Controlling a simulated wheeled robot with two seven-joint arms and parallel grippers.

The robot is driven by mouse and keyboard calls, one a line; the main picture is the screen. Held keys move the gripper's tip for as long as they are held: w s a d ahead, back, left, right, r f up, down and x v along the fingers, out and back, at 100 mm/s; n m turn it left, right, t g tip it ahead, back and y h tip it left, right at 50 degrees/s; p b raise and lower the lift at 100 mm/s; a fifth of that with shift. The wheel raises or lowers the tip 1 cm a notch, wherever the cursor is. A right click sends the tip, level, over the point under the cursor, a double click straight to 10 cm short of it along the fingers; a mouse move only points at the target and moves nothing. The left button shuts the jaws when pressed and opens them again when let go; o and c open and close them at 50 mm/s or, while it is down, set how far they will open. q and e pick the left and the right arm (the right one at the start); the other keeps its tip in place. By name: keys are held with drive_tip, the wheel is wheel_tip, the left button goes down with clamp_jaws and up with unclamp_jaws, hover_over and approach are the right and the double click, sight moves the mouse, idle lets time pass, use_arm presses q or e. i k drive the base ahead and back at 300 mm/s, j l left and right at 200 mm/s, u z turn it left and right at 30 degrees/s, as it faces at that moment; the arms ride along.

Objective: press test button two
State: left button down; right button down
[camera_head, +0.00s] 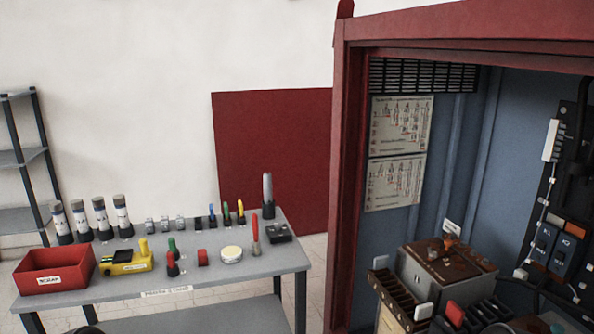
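No part labelled as test button two can be made out. Inside the red cabinet (344,180) at right, a small red block or button (454,313) sits among dark parts at the bottom. A white block (423,311) lies just left of it. Blue switch modules (544,243) with small unreadable markings are on the dark panel at the cabinet's right. On the table, a dark box (279,232) with small knobs stands at the right end. Neither of my grippers is in view.
A grey table (190,278) at left holds a red bin (53,270), a yellow device (126,261), several bottles (100,215) and tools. A brown-topped box (447,268) stands in the cabinet. A grey shelf (25,160) is at far left. Bare floor shows between table and cabinet.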

sight(559, 256)
drive_tip(key=z, duration=0.35)
drive_tip(key=j+z, duration=0.15)
drive_tip(key=z, duration=0.55)
drive_tip(key=l+z, duration=0.15)
drive_tip(key=z, duration=0.25)
